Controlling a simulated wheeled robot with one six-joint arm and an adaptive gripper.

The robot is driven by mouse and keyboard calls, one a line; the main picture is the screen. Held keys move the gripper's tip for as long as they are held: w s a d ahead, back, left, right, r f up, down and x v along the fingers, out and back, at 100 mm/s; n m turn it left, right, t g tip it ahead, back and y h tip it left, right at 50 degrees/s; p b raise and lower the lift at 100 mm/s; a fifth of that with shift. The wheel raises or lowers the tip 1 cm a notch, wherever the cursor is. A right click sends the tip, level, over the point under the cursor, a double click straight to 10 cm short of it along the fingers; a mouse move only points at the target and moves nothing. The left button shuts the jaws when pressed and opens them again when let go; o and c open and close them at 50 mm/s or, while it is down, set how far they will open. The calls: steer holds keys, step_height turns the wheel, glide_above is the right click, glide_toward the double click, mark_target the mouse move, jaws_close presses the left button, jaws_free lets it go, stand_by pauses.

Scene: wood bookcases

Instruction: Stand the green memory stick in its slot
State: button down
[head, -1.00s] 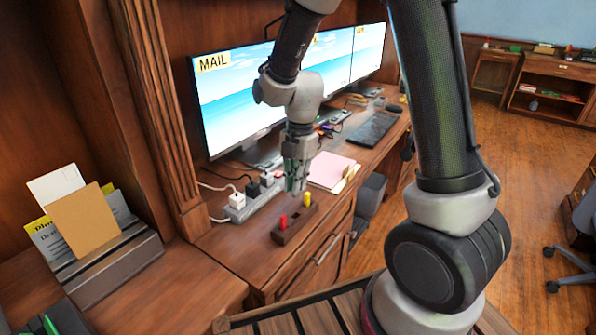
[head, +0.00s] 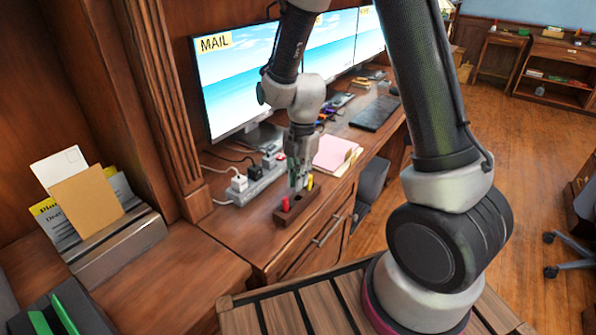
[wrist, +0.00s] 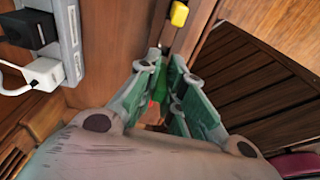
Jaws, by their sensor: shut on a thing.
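A small dark wooden holder (head: 302,216) lies near the desk's front edge. A red stick (head: 285,203) stands at its near-left end and a yellow stick (head: 310,183) at its far end. My gripper (head: 298,186) points down just over the holder's middle, between these two sticks. In the wrist view, my gripper (wrist: 163,62) is closed to a narrow gap around the green memory stick (wrist: 160,80), which is hard to tell from the green finger pads. The yellow stick (wrist: 179,14) shows ahead of the fingertips. The lower end of the green stick and its slot are hidden.
A white power strip (head: 257,183) with plugs lies left of the holder. Pink papers (head: 334,153) lie behind it. A letter rack (head: 120,243) with envelopes stands at left. Monitors (head: 235,90) line the back of the desk.

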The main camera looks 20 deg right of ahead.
steer(key=shift+f, duration=0.5)
steer(key=shift+f, duration=1.6)
stand_by(0.8)
steer(key=c, duration=1.5)
jaws_free()
steer(key=shift+o, duration=0.2)
step_height(320, 180, up, 12)
steer(key=d, duration=0.1)
steer(key=shift+w, duration=0.45)
steer(key=shift+d, duration=0.1)
